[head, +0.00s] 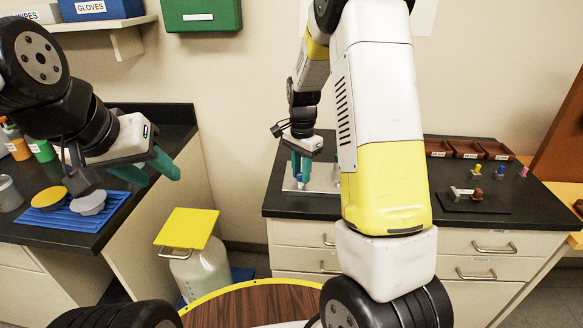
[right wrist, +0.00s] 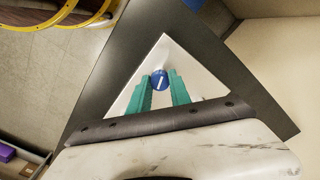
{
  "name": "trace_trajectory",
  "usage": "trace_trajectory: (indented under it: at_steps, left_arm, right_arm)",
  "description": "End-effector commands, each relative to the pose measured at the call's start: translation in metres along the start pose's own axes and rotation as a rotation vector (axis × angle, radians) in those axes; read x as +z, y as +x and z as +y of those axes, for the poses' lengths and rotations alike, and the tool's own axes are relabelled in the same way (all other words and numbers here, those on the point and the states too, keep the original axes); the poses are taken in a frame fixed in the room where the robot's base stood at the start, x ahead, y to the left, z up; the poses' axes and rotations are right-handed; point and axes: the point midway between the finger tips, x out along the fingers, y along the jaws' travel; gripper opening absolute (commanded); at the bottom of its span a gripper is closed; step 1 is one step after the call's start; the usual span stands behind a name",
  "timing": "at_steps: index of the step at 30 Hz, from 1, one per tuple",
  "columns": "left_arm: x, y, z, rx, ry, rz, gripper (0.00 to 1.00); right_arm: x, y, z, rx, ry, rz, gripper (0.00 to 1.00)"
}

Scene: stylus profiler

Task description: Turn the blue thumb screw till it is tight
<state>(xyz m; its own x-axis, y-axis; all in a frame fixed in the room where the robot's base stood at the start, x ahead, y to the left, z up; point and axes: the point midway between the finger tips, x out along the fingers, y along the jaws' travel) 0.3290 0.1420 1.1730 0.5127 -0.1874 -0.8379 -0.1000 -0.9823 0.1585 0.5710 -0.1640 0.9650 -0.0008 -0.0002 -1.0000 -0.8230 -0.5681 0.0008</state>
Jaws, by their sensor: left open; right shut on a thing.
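The blue thumb screw (right wrist: 159,81) shows in the right wrist view as a round blue head with a white line across it. It sits over a pale, triangular-looking plate (right wrist: 172,52). My right gripper (right wrist: 160,77) is shut on it, with one green finger on each side of the head. In the head view my right gripper (head: 301,168) points down at the left part of the right-hand counter, over the pale plate (head: 326,178); the screw is hidden there. My left gripper (head: 166,164) is open and empty, in front of the left counter.
A blue ribbed tray (head: 62,218) lies on the left counter. A yellow-topped bin (head: 188,228) stands between the counters.

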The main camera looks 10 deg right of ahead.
Motion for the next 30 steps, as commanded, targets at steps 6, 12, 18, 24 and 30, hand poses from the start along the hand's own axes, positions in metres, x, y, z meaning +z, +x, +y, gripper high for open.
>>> trace_trajectory:
  at_steps: [6, 12, 18, 24, 30]
  left_arm:
    - [0.0, 0.0, 0.0, 0.0, 0.0, 0.0, 0.43]
    - [0.0, 0.0, 0.0, 0.0, 0.0, 0.0, 0.43]
    - [0.0, 0.0, 0.0, 0.0, 0.0, 0.0, 0.43]
    - [0.0, 0.0, 0.0, 0.0, 0.0, 0.0, 0.43]
    - [0.0, 0.0, 0.0, 0.0, 0.0, 0.0, 0.43]
  right_arm:
    - [0.0007, -0.0007, -0.0013, -0.001, 0.599, 0.002, 0.0]
    - [0.0004, -0.0008, -0.0015, -0.003, 1.166, 0.003, 0.0]
    - [0.0005, -0.0006, -0.0018, -0.004, 1.748, 0.003, 0.0]
    - [-0.0009, -0.0012, -0.0013, -0.005, 1.997, -0.003, 0.0]
    - [-0.0007, -0.0008, -0.001, -0.003, 1.993, -0.002, 0.36]
